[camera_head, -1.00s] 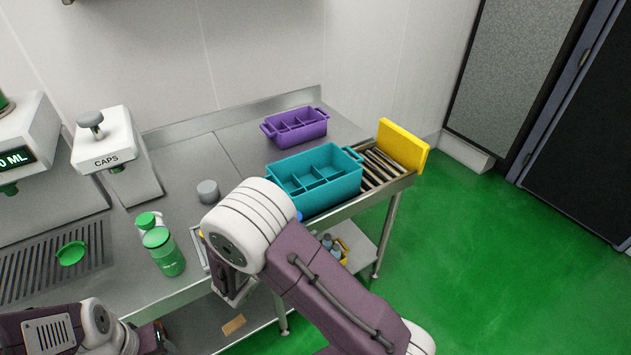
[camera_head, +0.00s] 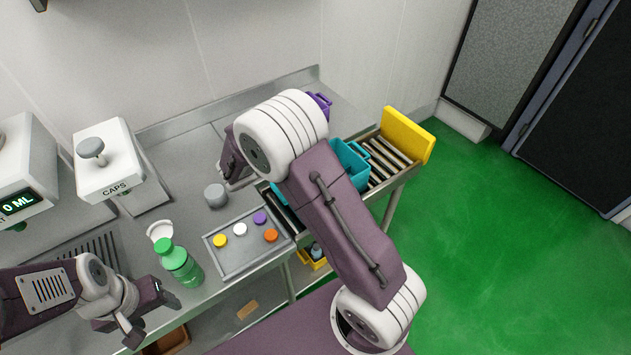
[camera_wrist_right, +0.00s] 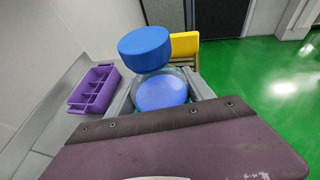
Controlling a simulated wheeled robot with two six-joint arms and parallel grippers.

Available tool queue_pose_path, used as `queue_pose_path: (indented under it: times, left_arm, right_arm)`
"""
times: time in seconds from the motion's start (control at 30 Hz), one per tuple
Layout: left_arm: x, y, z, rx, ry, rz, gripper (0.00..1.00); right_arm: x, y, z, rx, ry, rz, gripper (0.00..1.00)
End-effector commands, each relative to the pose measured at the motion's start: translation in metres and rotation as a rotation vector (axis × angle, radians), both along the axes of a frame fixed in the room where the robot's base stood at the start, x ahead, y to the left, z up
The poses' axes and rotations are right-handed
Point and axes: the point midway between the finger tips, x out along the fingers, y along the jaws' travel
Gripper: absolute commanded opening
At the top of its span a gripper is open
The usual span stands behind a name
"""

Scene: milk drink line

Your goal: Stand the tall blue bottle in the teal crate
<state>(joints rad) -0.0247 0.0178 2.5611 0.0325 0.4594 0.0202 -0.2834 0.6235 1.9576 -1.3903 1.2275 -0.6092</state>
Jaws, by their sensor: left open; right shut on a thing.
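The teal crate (camera_head: 352,165) stands at the right end of the counter in the head view, mostly hidden behind my right arm. My right gripper (camera_wrist_right: 160,95) is shut on the tall blue bottle (camera_wrist_right: 145,47), whose round blue top shows in the right wrist view. A second, lighter blue round surface shows between the fingers. The bottle's lower part is hidden there, and the bottle is hidden in the head view. My left gripper (camera_head: 150,319) is open and empty at the counter's front edge, below the green bottle.
A green bottle (camera_head: 182,266) stands left of a tray (camera_head: 238,262) with several coloured caps. A grey cylinder (camera_head: 215,195) stands behind the tray. A purple crate (camera_wrist_right: 95,88) is on the counter. A yellow block (camera_head: 407,134) closes off the roller end.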

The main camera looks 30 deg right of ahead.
Motion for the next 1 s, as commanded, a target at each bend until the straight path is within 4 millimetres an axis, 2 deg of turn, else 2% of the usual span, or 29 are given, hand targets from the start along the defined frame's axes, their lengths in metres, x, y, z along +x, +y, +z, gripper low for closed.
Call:
queue_pose_path:
  times: [0.1, 0.4, 0.5, 0.7, 0.9, 1.0]
  left_arm:
    - [0.000, 0.000, 0.004, 0.000, 0.000, 0.000, 0.63]
    - [0.000, 0.000, 0.010, 0.000, -0.001, 0.000, 0.63]
    - [0.000, 0.000, 0.011, 0.000, -0.001, 0.000, 0.63]
    - [0.000, 0.000, 0.011, 0.000, 0.000, 0.000, 0.63]
    - [0.000, 0.000, 0.017, 0.000, 0.000, 0.000, 0.63]
    - [0.000, 0.000, 0.017, 0.000, -0.001, 0.000, 0.63]
  right_arm:
    - [0.000, 0.000, -0.032, -0.003, 0.006, 0.002, 0.00]
    - [0.001, 0.000, -0.090, -0.002, 0.002, 0.001, 0.00]
    - [0.001, 0.000, -0.100, -0.001, 0.001, 0.002, 0.00]
    - [0.002, 0.000, -0.106, -0.001, -0.001, 0.001, 0.00]
    - [0.002, 0.000, -0.139, -0.002, 0.001, 0.001, 0.00]
    - [0.002, 0.000, -0.146, -0.001, 0.000, 0.001, 0.00]
